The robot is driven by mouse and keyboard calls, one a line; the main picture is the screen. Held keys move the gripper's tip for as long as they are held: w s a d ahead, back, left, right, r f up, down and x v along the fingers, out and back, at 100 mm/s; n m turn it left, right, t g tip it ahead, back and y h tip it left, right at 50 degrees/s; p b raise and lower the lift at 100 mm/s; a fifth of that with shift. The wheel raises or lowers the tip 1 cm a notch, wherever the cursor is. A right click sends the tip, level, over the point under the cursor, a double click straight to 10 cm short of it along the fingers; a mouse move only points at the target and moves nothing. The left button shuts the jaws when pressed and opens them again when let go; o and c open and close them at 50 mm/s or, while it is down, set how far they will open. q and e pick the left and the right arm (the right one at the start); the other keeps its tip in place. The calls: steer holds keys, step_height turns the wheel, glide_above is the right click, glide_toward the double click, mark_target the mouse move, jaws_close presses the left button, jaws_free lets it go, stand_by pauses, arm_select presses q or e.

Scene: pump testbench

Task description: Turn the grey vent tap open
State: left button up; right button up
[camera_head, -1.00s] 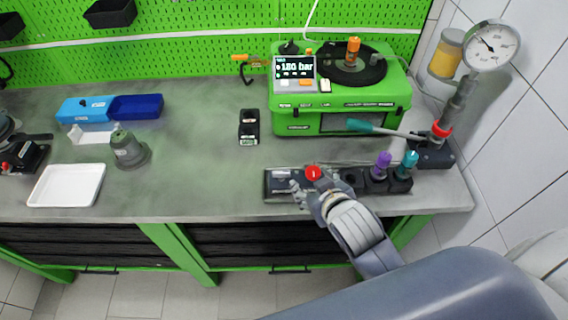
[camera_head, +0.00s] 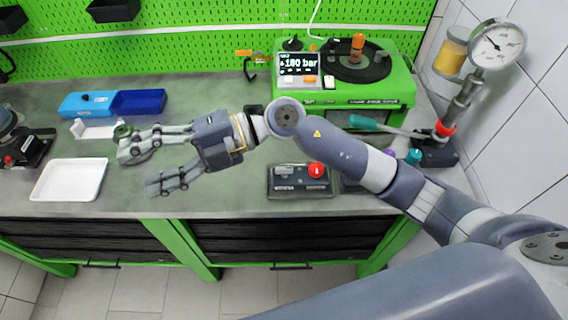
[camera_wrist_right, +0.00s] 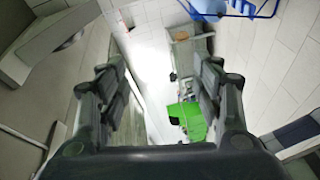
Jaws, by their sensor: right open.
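I cannot clearly make out the grey vent tap. The hand pump (camera_head: 436,152) with teal lever and pressure gauge (camera_head: 497,47) stands at right. My left gripper is not seen.
A white tray (camera_head: 70,192) and blue bins (camera_head: 138,101) lie near the gripper. A dark device (camera_head: 30,150) stands at far left. The green tester (camera_head: 345,92) reads about 180 bar. A black box with red button (camera_head: 299,186) lies under my arm.

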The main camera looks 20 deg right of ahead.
steer(key=w+d+f+n+h, duration=0.1)
steer(key=w+d+f+h, duration=0.1)
steer(key=d+f+h, duration=0.55)
steer(key=m+h, duration=0.3)
steer(key=h, duration=0.6)
glide_above(284, 168)
step_height(284, 168, down, 6)
steer(key=r, duration=0.1)
steer(key=shift+t, duration=0.4)
step_height(284, 168, down, 10)
steer(key=p, duration=0.4)
steer(key=shift+r, duration=0.1)
steer(key=shift+f, duration=0.5)
steer(key=shift+c, duration=0.6)
steer(key=c, duration=0.9)
